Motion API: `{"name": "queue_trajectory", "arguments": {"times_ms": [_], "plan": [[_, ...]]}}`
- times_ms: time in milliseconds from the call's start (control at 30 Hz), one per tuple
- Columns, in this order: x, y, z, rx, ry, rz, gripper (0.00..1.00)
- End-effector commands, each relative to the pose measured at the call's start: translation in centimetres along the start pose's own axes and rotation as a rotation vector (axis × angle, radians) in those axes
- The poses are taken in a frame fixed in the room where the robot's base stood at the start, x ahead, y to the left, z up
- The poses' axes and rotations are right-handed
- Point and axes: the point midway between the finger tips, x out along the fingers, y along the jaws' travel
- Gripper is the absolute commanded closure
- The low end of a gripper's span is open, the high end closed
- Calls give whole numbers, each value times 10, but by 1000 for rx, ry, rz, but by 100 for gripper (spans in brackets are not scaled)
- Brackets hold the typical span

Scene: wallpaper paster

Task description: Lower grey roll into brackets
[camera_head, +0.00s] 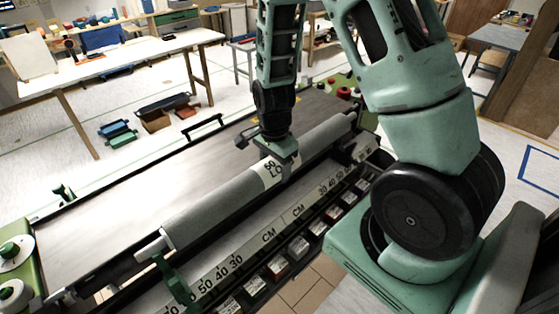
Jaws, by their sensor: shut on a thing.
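The grey roll (215,207) lies lengthwise along the near side of the wallpaper machine, with a white label band near its middle. My gripper (283,150) comes down from above and is shut on the roll near the label. The roll's left end has a white core (150,247) close to a green bracket (172,279). I cannot tell whether the core rests in that bracket. The roll's right end (347,119) is near the machine's right side, and its bracket is not clear. The gripper's fingertips are partly hidden against the roll.
The machine's flat grey bed (150,178) lies behind the roll. A centimetre scale (255,243) and a row of small labelled boxes (277,267) run in front. Green end housings with knobs (14,250) stand at the left. A white table (110,65) stands farther back.

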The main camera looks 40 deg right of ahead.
Motion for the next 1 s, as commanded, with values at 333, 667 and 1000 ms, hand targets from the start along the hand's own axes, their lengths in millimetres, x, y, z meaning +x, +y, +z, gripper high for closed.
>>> {"name": "queue_trajectory", "arguments": {"times_ms": [333,667,1000], "plan": [[-2,-1,0,0,0,-3,100],[9,-1,0,0,0,-2,100],[34,-1,0,1,0,-2,100]]}}
